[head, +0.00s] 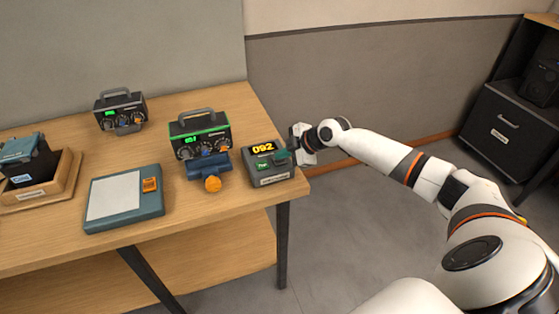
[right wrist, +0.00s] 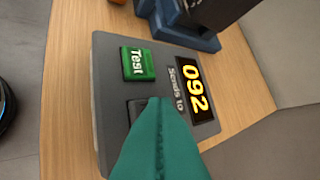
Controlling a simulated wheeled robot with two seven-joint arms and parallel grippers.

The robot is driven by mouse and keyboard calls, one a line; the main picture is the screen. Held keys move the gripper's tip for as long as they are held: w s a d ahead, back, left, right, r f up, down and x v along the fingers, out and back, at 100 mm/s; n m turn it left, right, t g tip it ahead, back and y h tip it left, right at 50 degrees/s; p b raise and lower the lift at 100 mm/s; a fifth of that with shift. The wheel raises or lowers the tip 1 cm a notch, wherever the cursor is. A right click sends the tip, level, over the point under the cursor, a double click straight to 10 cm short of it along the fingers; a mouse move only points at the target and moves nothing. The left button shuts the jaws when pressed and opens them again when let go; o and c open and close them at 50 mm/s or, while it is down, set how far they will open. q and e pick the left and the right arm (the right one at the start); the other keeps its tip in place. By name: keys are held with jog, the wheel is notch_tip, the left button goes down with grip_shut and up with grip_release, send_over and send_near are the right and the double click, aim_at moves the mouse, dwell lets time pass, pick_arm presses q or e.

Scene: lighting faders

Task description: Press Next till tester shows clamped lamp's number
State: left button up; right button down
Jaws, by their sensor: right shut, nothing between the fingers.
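The grey tester (head: 268,168) stands at the table's right end and shows 092 in yellow. In the right wrist view its display (right wrist: 195,88) also reads 092, with "Sends to" beside it. A green Test button (right wrist: 138,64) is in plain view. Beside it a dark button (right wrist: 135,108) is mostly hidden by my teal fingers, its label unreadable. My right gripper (head: 284,155) is shut and empty, fingertips over that button; contact cannot be told. A blue clamp (head: 204,171) with an orange knob stands left of the tester, before a green-edged unit (head: 200,136) whose small green digits are unclear.
A second handled unit (head: 121,110) stands at the back left. A blue-grey pad (head: 125,198) with a pale top lies at the front. A wooden tray (head: 65,182) holds dark and blue items at the left. Bare tabletop lies between them.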

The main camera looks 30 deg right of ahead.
aim_at(283, 162)
jog(key=shift+f, duration=0.35)
dwell(0.5)
jog(key=shift+r, duration=0.8)
jog(key=shift+p, duration=0.3)
notch_tip(283, 162, up, 5)
jog(key=p, duration=0.3)
jog(key=shift+p, duration=0.3)
